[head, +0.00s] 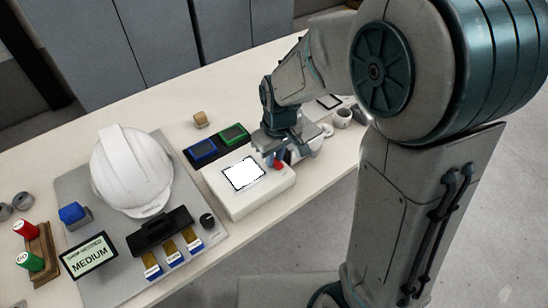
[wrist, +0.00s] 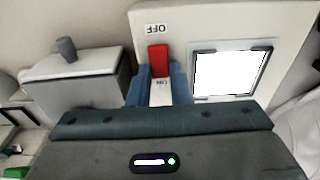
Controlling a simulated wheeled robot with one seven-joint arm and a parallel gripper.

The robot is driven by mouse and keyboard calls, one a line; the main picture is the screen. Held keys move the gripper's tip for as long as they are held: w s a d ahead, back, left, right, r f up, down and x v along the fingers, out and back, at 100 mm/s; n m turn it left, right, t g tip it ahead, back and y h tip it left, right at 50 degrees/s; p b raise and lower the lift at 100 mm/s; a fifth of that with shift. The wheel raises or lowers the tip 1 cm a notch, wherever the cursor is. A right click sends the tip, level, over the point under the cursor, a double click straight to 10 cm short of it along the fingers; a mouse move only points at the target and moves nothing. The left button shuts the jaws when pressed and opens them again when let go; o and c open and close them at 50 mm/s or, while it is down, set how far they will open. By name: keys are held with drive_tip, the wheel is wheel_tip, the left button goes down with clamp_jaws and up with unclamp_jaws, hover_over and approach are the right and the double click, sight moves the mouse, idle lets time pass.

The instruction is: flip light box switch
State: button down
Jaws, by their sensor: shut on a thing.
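The white light box (head: 255,202) stands on the table with a bright white panel (head: 243,174) on top. Its red switch (head: 278,165) is beside the panel. My gripper (head: 277,158) is at the switch, pointing down. Its two fingers (wrist: 157,80) are shut on the switch, one on each side, and partly hide its lower end.
A white helmet shell (head: 132,170) sits on a grey mat (head: 108,285) at left. Blue and green framed pads (head: 218,145) lie behind the light box. A black knob (head: 207,220) is at front left.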

drive_tip(key=t+y+b, duration=0.1)
drive_tip(key=b, duration=0.2)
drive_tip(key=shift+s+d+f, duration=0.15)
drive_tip(key=shift+f, duration=0.05)
drive_tip(key=shift+r+t+b, duration=0.15)
drive_tip(key=shift+t+b, duration=0.15)
drive_tip(key=shift+t, duration=0.1)
drive_tip(key=shift+r, duration=0.1)
drive_tip(key=c, duration=1.6)
unclamp_jaws()
drive_tip(key=shift+s, duration=0.1)
drive_tip(key=p+v, duration=0.1)
drive_tip(key=v, duration=1.3)
drive_tip(key=shift+p, duration=0.4)
drive_tip(key=shift+d, duration=0.15)
